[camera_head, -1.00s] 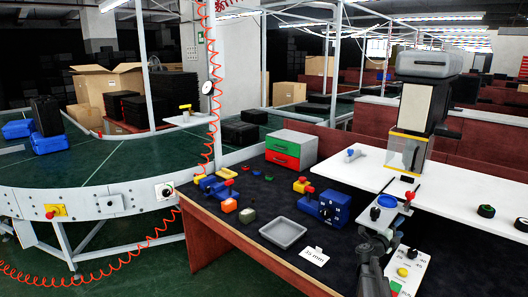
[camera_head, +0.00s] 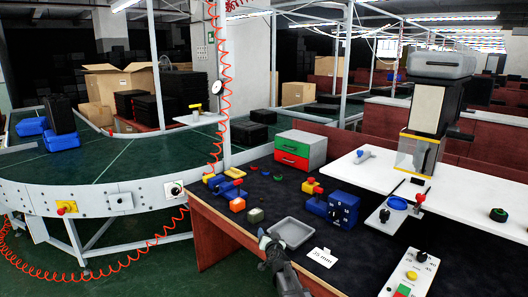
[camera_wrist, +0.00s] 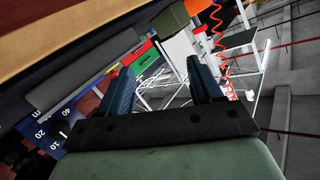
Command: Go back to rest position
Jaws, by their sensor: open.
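My gripper (camera_head: 268,240) is at the front edge of the dark worktable, just left of and in front of the grey tray (camera_head: 292,232). In the wrist view, its two blue fingers (camera_wrist: 160,88) stand apart with nothing held between them. The arm comes up from the bottom of the head view. The gripper's fingertips are small in the head view, so whether it touches the tray is hard to tell.
A blue numbered block (camera_head: 343,208), a red-green drawer box (camera_head: 300,150) and small coloured parts stand on the table (camera_head: 275,195). A "35 mm" card (camera_head: 323,257) lies right of the tray. A curved conveyor (camera_head: 110,170) is at left; a control panel (camera_head: 408,275) is at right.

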